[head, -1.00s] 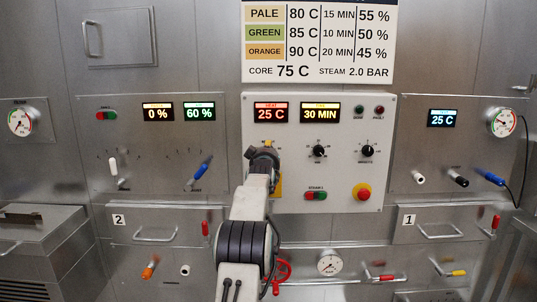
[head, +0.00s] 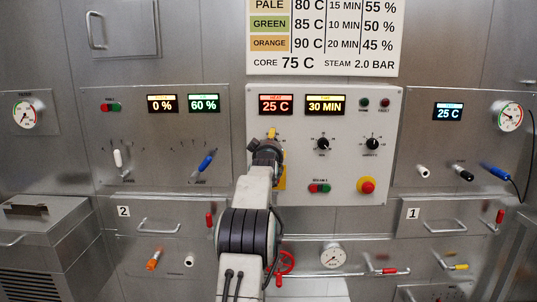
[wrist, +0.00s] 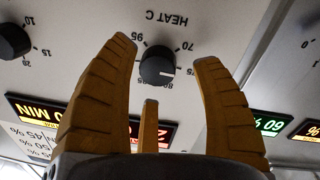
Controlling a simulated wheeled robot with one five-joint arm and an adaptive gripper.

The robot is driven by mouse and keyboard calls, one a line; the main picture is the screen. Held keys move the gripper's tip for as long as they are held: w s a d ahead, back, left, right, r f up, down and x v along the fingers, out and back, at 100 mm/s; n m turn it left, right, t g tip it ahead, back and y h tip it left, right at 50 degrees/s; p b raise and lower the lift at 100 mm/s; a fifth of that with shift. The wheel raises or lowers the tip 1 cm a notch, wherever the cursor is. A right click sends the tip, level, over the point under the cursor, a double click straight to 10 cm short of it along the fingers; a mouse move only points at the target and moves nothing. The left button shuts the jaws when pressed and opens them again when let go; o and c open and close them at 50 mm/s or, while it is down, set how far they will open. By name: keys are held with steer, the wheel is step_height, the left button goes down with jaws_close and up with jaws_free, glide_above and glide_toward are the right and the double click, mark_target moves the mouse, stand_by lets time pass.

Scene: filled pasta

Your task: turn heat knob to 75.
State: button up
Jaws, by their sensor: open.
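The heat knob (wrist: 158,66) is a round black dial on the light panel, under an upside-down "HEAT C" label in the wrist view. Its white mark points right in that view, and scale numbers 70 and 95 show beside it. My gripper (wrist: 165,58) has its yellow fingers spread around the knob, with gaps visible at both sides; contact is not evident. In the head view my gripper (head: 270,142) covers the knob. The red heat display (head: 276,104) reads 25 C.
A yellow display (head: 325,105) reads 30 MIN. Two other black knobs (head: 323,144) (head: 372,143) sit to the right. A red emergency button (head: 367,185) and a red-green switch (head: 319,188) are below them. A red valve wheel (head: 286,263) is low beside my arm.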

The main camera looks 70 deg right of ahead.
steer(key=v, duration=1.1)
steer(key=shift+w, duration=0.1)
stand_by(0.9)
